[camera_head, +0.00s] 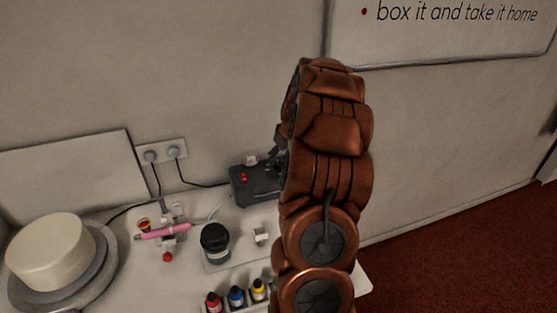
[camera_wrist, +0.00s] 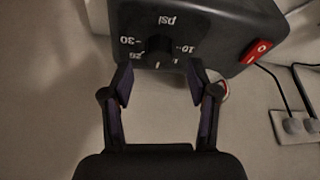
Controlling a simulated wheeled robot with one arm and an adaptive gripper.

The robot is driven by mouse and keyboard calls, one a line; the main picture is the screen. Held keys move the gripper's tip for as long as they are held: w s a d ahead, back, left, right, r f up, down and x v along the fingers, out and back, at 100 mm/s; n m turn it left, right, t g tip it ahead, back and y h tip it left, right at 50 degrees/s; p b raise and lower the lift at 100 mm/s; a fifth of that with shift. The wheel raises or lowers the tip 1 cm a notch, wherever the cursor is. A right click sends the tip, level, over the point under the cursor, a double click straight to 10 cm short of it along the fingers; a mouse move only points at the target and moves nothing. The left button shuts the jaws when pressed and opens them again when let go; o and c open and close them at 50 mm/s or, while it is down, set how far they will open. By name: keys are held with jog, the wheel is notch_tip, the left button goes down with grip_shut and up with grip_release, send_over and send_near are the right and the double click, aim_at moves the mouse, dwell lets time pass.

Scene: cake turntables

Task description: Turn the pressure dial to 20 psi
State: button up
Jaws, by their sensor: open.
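The pressure dial (camera_wrist: 160,50) is a round black knob on the face of a dark box (camera_wrist: 225,22). Printed marks around it read psi, 10, 20 and 30, upside down in the wrist view. A short pale line shows at the knob's lower edge; its exact reading is too small to tell. My gripper (camera_wrist: 160,86) is open, its two fingers either side of and just short of the dial, apparently not touching it. In the head view the dark box (camera_head: 258,194) stands against the wall, partly hidden by my arm, which hides most of my gripper.
A red switch (camera_wrist: 257,51) sits beside the dial. A wall outlet (camera_head: 163,151) with two plugs is left of the box. A black jar (camera_head: 215,240), paint bottles (camera_head: 236,297), a pink airbrush (camera_head: 163,232) and a cake (camera_head: 50,252) on a turntable stand on the table.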

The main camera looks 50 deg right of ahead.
jog(key=v, duration=0.9)
jog(key=s+a+r+n+g+y, duration=0.1)
jog(key=s+a, duration=0.1)
jog(key=a, duration=1.2)
jog(key=s+a+r+n+g+y, duration=0.1)
jog(key=s+a, duration=0.1)
jog(key=a, duration=1.2)
jog(key=s+a+f+g, duration=0.1)
jog(key=s+a, duration=0.3)
jog(key=s, duration=0.3)
jog(key=s+a+f+g, duration=0.1)
jog(key=s+a, duration=0.4)
jog(key=s, duration=0.3)
jog(key=s+a+f+g+h, duration=0.1)
jog(key=s+a+g, duration=0.1)
jog(key=s+a, duration=0.3)
jog(key=s, duration=0.3)
jog(key=shift+s+a+n, duration=0.2)
jog(key=shift+s+n, duration=0.05)
jog(key=shift+n, duration=0.15)
